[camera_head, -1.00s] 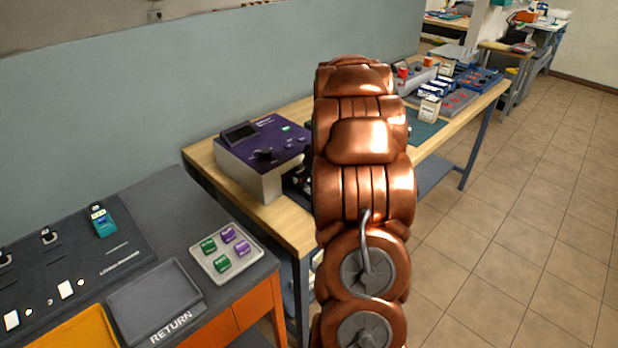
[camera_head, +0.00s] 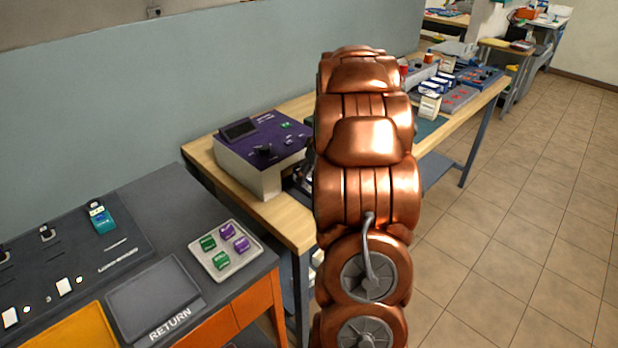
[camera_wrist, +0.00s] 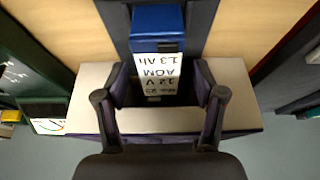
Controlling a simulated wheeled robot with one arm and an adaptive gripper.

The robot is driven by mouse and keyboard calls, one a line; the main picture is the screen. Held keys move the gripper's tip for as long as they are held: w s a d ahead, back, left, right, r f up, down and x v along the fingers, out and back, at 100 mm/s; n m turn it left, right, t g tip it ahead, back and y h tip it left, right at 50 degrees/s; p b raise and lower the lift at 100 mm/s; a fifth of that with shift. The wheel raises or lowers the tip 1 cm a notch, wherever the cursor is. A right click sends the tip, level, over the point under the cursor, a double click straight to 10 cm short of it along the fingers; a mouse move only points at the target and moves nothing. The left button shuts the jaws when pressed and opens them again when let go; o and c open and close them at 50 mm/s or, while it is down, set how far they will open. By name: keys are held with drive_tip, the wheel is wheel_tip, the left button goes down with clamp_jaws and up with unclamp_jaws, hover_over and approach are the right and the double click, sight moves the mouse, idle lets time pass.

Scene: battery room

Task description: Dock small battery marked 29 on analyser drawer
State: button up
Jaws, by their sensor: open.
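The analyser (camera_head: 258,140) is a cream box with a purple top and a small screen, on the wooden bench. Its dark drawer is mostly hidden behind my arm in the head view. In the wrist view the drawer (camera_wrist: 203,22) runs out from the cream analyser body (camera_wrist: 245,95). A blue and white battery (camera_wrist: 158,65) is on the drawer at the opening. Its label reads upside down "1.3 Ah", "AGM", "12 V"; its lowest marking is too small to read surely. My gripper (camera_wrist: 161,97) is open, its fingers apart on either side of the battery's label end, with no clear contact.
At the left, a grey bench holds a RETURN tray (camera_head: 155,296), a light tray (camera_head: 226,250) with green and purple blocks, and a teal item (camera_head: 101,217). More batteries (camera_head: 430,105) and devices stand farther along the wooden bench. Tiled floor is clear at right.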

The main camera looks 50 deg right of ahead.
drive_tip(key=b+v, duration=0.1)
drive_tip(key=v, duration=0.9)
drive_tip(key=shift+f+b, duration=0.1)
drive_tip(key=shift+b, duration=0.3)
drive_tip(key=s+a+g+y, duration=0.1)
drive_tip(key=s+a, duration=0.2)
drive_tip(key=a, duration=0.9)
drive_tip(key=s+a+g, duration=0.2)
drive_tip(key=a, duration=1.1)
drive_tip(key=s+a+f+g, duration=0.1)
drive_tip(key=s+a+f, duration=0.1)
drive_tip(key=s+a, duration=0.4)
drive_tip(key=s+a+f+g+h, duration=0.1)
drive_tip(key=s+a, duration=0.5)
drive_tip(key=s, duration=0.8)
drive_tip(key=shift+s+a+f+g, duration=0.25)
drive_tip(key=shift+s+f+g, duration=0.1)
drive_tip(key=shift+f+g, duration=0.35)
